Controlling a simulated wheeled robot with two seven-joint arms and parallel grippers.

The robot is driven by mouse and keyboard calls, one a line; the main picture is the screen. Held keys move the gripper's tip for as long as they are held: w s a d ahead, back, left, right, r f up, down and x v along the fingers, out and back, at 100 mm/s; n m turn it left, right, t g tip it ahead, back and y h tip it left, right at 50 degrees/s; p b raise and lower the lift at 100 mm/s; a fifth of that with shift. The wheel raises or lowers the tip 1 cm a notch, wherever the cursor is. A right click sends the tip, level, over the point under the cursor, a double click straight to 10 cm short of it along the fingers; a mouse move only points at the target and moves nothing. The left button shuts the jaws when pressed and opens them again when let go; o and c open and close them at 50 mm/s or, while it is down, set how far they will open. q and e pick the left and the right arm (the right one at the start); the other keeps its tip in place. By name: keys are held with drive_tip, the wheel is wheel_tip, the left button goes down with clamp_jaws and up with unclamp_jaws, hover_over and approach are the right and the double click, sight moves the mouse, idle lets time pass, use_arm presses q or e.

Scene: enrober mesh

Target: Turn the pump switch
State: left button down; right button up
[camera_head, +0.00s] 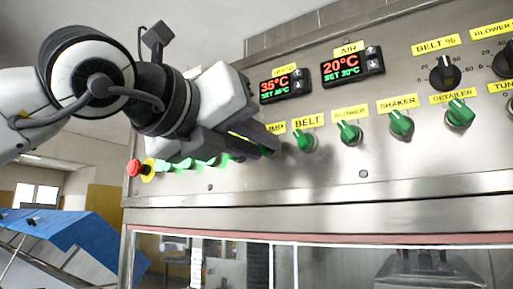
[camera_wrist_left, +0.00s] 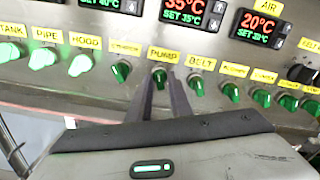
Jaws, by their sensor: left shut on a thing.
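The pump switch (camera_wrist_left: 160,77) is a small green knob under the yellow PUMP label (camera_wrist_left: 164,54) in the left wrist view. My left gripper (camera_wrist_left: 164,88) reaches up to it from below, with one finger on each side, and is shut on it. In the head view the left gripper (camera_head: 272,147) is at the panel, left of the BELT switch (camera_head: 305,140). There its fingers hide the pump switch and part of its label. The knob's exact angle is hard to tell. My right gripper is in neither view.
Similar green knobs stand close on both sides, with the belt switch just right. The TANK, PIPE and HOOD knobs (camera_wrist_left: 80,65) glow brighter. A red emergency button (camera_head: 134,168) sits at the panel's left end. Temperature displays (camera_head: 284,86) are above. A window (camera_head: 330,265) lies below.

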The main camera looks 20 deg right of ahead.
use_arm(q)
drive_tip(key=m, duration=0.2)
drive_tip(key=shift+m+b, duration=0.4)
drive_tip(key=m, duration=0.7)
idle(0.4)
drive_tip(key=c, duration=1.9)
unclamp_jaws()
drive_tip(key=shift+o, duration=0.3)
drive_tip(key=shift+a, duration=0.1)
